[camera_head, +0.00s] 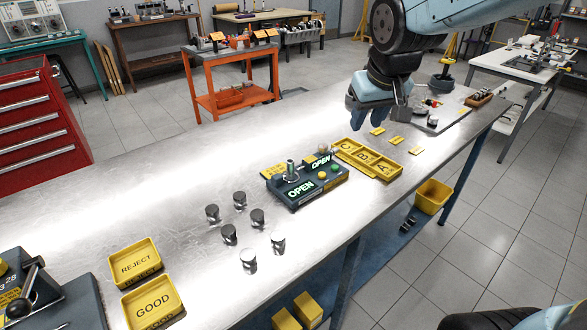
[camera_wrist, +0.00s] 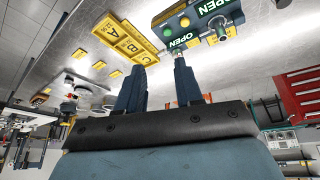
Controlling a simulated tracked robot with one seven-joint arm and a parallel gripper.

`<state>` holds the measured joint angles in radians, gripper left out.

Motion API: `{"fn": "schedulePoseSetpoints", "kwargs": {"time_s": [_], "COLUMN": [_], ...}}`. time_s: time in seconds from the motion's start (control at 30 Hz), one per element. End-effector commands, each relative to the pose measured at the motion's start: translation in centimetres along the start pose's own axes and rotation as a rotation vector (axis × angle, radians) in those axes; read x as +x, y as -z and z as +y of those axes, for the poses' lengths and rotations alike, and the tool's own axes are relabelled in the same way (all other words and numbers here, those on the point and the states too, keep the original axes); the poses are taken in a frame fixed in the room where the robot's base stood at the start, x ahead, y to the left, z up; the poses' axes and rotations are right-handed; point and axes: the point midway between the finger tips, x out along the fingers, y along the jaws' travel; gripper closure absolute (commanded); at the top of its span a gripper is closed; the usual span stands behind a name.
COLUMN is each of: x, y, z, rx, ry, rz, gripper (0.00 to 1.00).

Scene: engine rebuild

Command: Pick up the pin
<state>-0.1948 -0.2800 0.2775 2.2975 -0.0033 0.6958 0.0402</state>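I cannot make out with certainty which thing is the pin. A small metal cylinder (camera_head: 291,168) stands upright on the dark fixture (camera_head: 296,198) with green OPEN signs; it may be the pin or part of the fixture. Several grey pistons (camera_head: 249,260) stand on the bench to the left of the fixture. My gripper (camera_head: 368,122) is above the bench, beyond the yellow A, B, C tray (camera_head: 345,152). In the wrist view my gripper (camera_wrist: 158,64) has its fingers apart, with nothing seen between them. The tray (camera_wrist: 120,45) and fixture (camera_wrist: 200,28) show beyond the fingertips.
Yellow REJECT (camera_head: 135,262) and GOOD (camera_head: 153,303) trays lie at the bench's near left. A dark device (camera_head: 50,295) stands at the left corner. The bench's middle left is bare.

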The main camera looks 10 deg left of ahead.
Motion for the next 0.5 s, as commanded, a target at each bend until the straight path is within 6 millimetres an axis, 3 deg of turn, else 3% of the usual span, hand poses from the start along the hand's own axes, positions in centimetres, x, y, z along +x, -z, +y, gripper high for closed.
{"fn": "schedulePoseSetpoints", "kwargs": {"time_s": [0.1, 0.23, 0.4, 0.5], "x": [2.6, 4.7, 6.3, 6.9], "y": [2.2, 3.7, 4.6, 4.8], "z": [-4.1, -8.0, -11.2, -12.0], "rx": [-0.079, -0.142, -0.188, -0.198], "ry": [0.052, 0.101, 0.143, 0.152], "rz": [-0.012, -0.017, -0.020, -0.022], "gripper": [0.64, 0.64, 0.64, 0.64]}}
